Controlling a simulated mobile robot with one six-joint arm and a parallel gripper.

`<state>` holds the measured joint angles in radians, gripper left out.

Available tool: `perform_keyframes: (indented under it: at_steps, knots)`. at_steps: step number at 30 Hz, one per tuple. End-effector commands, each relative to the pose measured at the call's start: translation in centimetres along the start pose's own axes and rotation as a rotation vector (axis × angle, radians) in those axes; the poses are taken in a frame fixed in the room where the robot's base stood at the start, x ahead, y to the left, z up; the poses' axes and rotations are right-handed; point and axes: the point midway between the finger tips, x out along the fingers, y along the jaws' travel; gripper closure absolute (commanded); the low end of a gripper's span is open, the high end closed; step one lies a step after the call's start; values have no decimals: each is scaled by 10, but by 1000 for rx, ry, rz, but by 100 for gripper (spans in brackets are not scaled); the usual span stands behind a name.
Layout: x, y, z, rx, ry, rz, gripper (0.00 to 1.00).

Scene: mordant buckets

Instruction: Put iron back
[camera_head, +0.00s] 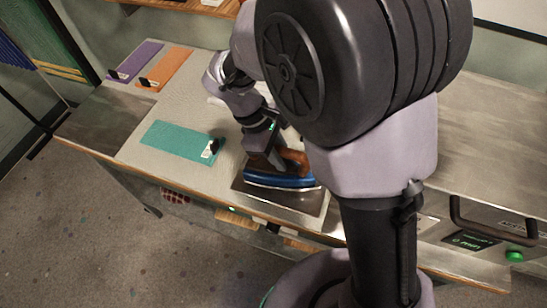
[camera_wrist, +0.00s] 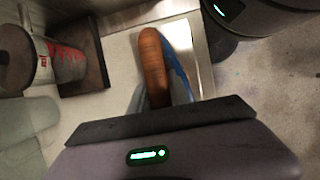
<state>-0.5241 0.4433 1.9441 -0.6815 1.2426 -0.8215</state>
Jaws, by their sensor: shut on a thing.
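The iron (camera_head: 280,181) has a blue body and a brown handle (camera_head: 297,158). It is at the front edge of the table, over a dark metal plate (camera_head: 310,201). I cannot tell whether its sole touches the plate. My gripper (camera_head: 270,160) is shut on the iron's handle from above. In the wrist view the brown handle (camera_wrist: 154,65) lies between the fingers of my gripper (camera_wrist: 155,98), with the blue body (camera_wrist: 180,62) beside it. The pale plate (camera_wrist: 200,45) shows beyond the iron. My arm hides part of the table behind.
A teal cloth (camera_head: 178,142) with a black clip lies left of the iron on the pale table cover (camera_head: 135,120). Purple (camera_head: 132,62) and orange (camera_head: 168,65) strips lie at the back left. A red-marked can (camera_wrist: 62,62) stands beside the iron.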

Motion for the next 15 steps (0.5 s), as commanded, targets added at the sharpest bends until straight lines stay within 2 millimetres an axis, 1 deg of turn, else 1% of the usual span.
perform_keyframes:
  at_steps: [1, 4, 15]
  knots:
    - [10, -1, -4, 1, 0, 0, 100]
    - [22, -1, -10, 0, 1, 1, 100]
    - [24, -2, -11, 1, 1, 1, 100]
